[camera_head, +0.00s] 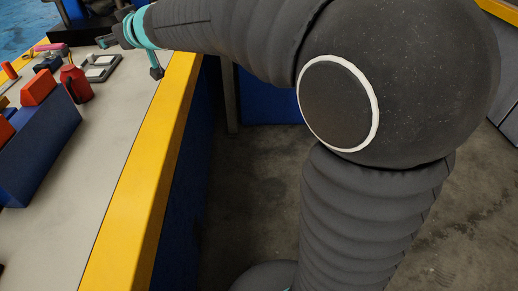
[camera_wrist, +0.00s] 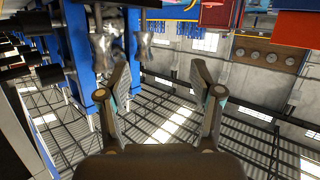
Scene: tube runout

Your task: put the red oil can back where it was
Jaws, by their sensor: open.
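The red oil can (camera_head: 76,83) stands upright on the pale workbench top (camera_head: 75,160) in the head view, with a dark handle on its side. It stands beside the end of a blue-grey box. My gripper (camera_head: 128,42) is above the bench's yellow edge, up and to the right of the can and apart from it. In the wrist view my gripper (camera_wrist: 160,68) has its two fingers wide apart with nothing between them. I cannot make out the can in the wrist view.
The blue-grey box (camera_head: 45,140) carries orange-red blocks (camera_head: 38,86). Small tools crowd the bench's far left. The wrist view shows blue posts (camera_wrist: 82,40) and ceiling lights.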

